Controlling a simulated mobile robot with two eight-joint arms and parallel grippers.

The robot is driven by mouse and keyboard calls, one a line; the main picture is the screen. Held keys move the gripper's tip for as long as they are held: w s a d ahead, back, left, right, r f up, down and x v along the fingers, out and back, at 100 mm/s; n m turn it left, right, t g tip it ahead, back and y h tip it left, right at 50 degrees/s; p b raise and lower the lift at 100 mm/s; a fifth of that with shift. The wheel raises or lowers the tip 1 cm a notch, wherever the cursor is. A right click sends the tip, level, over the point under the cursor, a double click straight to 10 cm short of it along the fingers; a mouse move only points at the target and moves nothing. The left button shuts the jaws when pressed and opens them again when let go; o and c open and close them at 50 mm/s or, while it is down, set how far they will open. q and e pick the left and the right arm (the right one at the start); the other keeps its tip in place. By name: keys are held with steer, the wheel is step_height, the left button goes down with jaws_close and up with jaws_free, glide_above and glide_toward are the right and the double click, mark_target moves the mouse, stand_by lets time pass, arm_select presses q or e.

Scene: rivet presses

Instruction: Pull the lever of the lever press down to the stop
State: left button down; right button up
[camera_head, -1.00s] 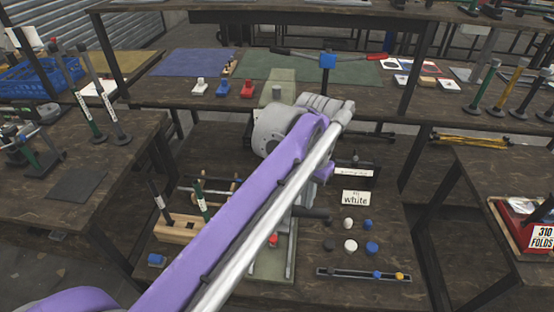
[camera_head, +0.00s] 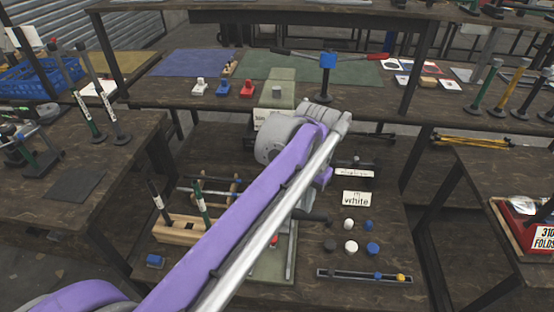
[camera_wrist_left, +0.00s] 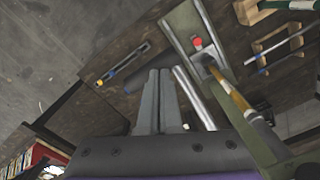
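The lever press stands on the middle bench, largely hidden behind my left arm in the head view. Its green base (camera_head: 272,272), a red part (camera_head: 274,240) and a dark lever grip (camera_head: 316,216) show beside the arm. In the left wrist view, the press base (camera_wrist_left: 184,22) with its red part (camera_wrist_left: 198,43) is at the upper right. My left gripper (camera_wrist_left: 158,72) has its fingers together, over or against the dark grip (camera_wrist_left: 138,82); contact cannot be told. The head view hides these fingers behind the arm. My right gripper is not in view.
A wooden holder with tools (camera_head: 178,230) stands left of the press. Right of it are a "white" card (camera_head: 356,198), several white, blue and dark knobs (camera_head: 351,247) and a slotted strip (camera_head: 362,275). A back table (camera_head: 180,92) lies beyond.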

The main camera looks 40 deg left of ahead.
arm_select(q)
steer(key=shift+f, duration=0.2)
steer(key=shift+w+a+f+b, duration=0.25)
steer(key=shift+w+f, duration=0.1)
steer(key=shift+f, duration=0.3)
steer(key=shift+w+a+f+b, duration=0.2)
steer(key=shift+w+f, duration=0.1)
steer(key=shift+f, duration=0.4)
steer(key=shift+w+a+f, duration=0.1)
steer(key=shift+w+f, duration=0.2)
steer(key=shift+f, duration=0.1)
